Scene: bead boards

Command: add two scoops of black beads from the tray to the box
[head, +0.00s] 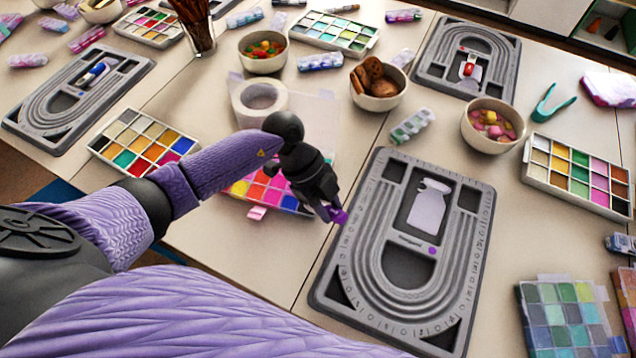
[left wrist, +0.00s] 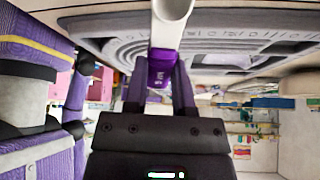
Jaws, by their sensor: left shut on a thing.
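My left gripper (head: 330,212) is shut on a purple and white tool that looks like a scoop. Its purple part (left wrist: 161,68) sits between the fingers in the left wrist view, with a pale tube-like part beyond it. In the head view only a small purple piece shows at the fingertips, above the left edge of a grey bead board (head: 462,262). Behind the gripper is an open bead box (head: 257,213) with bright compartments, partly hidden by my arm. A compartment tray (head: 97,146) stands to its left. My right gripper is not in view.
A roll of white tape (head: 237,108) stands behind my arm. Another compartment tray (head: 578,201) is at the right. Bare table shows just left of the near board.

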